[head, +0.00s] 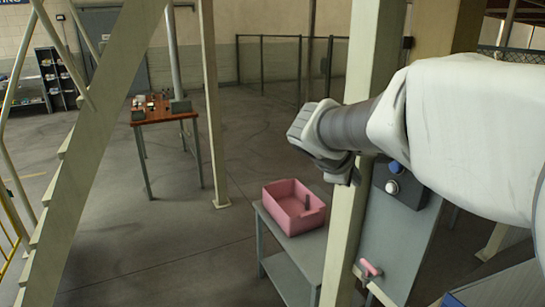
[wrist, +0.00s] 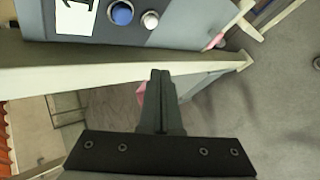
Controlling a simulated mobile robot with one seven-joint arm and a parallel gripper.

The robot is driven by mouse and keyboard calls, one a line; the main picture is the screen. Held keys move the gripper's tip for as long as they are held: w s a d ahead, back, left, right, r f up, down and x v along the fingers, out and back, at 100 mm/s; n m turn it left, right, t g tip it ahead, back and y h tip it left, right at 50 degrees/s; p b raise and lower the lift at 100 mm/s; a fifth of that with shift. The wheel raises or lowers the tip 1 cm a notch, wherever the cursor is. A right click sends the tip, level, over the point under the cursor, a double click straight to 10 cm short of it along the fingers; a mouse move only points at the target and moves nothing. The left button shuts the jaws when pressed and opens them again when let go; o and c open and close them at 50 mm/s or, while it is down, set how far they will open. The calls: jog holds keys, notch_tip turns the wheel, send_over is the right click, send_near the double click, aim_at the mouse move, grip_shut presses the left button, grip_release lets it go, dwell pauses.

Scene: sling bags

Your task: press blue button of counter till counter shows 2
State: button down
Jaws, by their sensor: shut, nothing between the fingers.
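The counter is a dark box (head: 409,188) mounted on a grey panel beside a pale post, partly behind my arm in the head view. It has a blue button (head: 395,167) and a white button (head: 392,187). In the wrist view the counter (wrist: 190,27) is at the top, with its blue button (wrist: 122,13) and white button (wrist: 150,20). Its white display (wrist: 75,17), cut by the frame edge, appears to show a 1. My gripper (wrist: 160,75) is shut and empty, its fingertips below the buttons in the picture and apart from them.
The pale post (head: 359,150) stands close beside my gripper and the counter. A pink crate (head: 283,222) sits on a low grey table (head: 282,258). A pink-handled lever (head: 370,268) is below the counter. A wooden table (head: 165,115) stands farther back. Open floor lies between.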

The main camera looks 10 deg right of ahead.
jog(key=p, duration=0.2)
send_near(392, 171)
jog(key=shift+w+d+f, duration=0.3)
jog(key=shift+w+f, duration=0.15)
jog(key=shift+f, duration=0.3)
jog(key=shift+w+d+f, duration=0.35)
jog(key=shift+w+f, duration=0.15)
jog(key=shift+f, duration=0.25)
jog(key=shift+w+d+f, duration=0.3)
jog(key=shift+w+f, duration=0.15)
jog(key=shift+f, duration=0.3)
jog(key=shift+d, duration=0.1)
jog(key=shift+w+d, duration=0.15)
jog(key=shift+d, duration=0.15)
jog(key=shift+w+d, duration=0.15)
jog(key=shift+d, duration=0.3)
dwell(0.7)
dwell(0.3)
jog(key=shift+s+a, duration=0.3)
jog(key=shift+a, duration=0.55)
